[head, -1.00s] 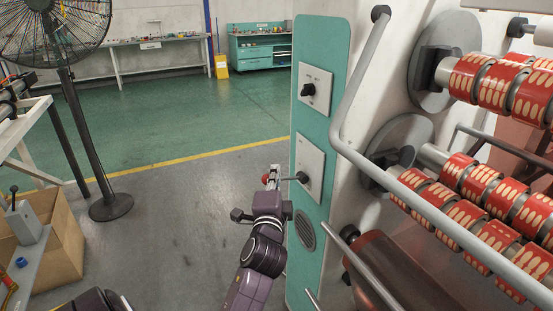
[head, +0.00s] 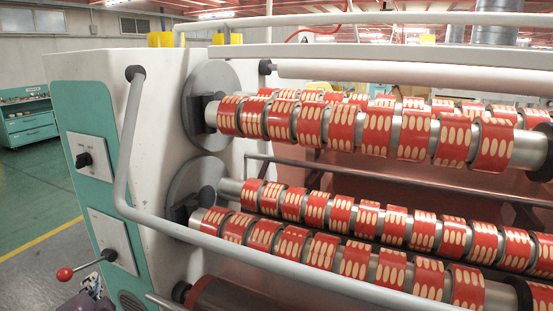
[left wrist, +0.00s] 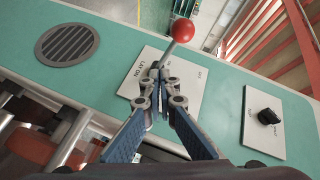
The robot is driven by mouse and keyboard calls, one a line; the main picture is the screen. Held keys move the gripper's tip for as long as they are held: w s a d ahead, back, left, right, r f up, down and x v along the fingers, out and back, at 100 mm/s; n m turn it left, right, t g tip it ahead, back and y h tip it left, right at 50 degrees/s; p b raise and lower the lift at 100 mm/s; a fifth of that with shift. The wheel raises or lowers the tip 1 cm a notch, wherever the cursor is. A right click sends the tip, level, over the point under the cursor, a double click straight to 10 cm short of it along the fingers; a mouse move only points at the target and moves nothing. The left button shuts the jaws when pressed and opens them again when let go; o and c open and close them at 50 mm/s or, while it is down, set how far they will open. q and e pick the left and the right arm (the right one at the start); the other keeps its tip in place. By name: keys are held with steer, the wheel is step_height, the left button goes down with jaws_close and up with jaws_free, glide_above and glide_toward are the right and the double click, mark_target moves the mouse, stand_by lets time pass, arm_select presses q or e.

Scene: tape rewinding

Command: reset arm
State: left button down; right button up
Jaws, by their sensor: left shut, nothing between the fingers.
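A lever with a red ball knob (head: 65,273) sticks out from a white plate on the teal machine panel, low at the left of the head view. The red ball (left wrist: 182,30) is at the top of the left wrist view, with the plate (left wrist: 183,95) marked "LAY ON" behind the fingers. My left gripper (head: 94,284) shows only in part, just below the lever. In the left wrist view my left gripper (left wrist: 159,74) is shut and empty, its tips close to the lever's shaft; I cannot tell whether they touch. My right gripper is out of view.
A plate with a black rotary switch (head: 84,159) is above the lever. A bent grey rail (head: 128,150) runs in front of the rollers. The rollers carry red and cream tape rolls (head: 380,130). Green and grey floor (head: 38,215) is open at the left.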

arm_select(q)
steer(key=s+d+f+n+g+h, duration=0.1)
steer(key=s+d+f+g+h, duration=0.1)
steer(key=s+d+f, duration=0.45)
steer(key=s+d+f+n+g+h, duration=0.2)
steer(key=s+d+f+h, duration=0.15)
steer(key=f, duration=0.55)
steer(key=s+d+f+n+g+h, duration=0.1)
steer(key=s+d+f+g, duration=0.2)
steer(key=s+d+f, duration=0.4)
steer(key=s+d+f+n+g+h, duration=0.1)
steer(key=s+d+f+g+h, duration=0.2)
steer(key=s, duration=0.6)
step_height(320, 180, down, 26)
steer(key=s+d+g+y, duration=0.1)
steer(key=s, duration=0.1)
steer(key=s+a+f+g, duration=0.1)
steer(key=s+a+f, duration=0.1)
steer(key=s+f, duration=1.4)
steer(key=shift+s+a, duration=0.35)
steer(key=shift+s, duration=0.35)
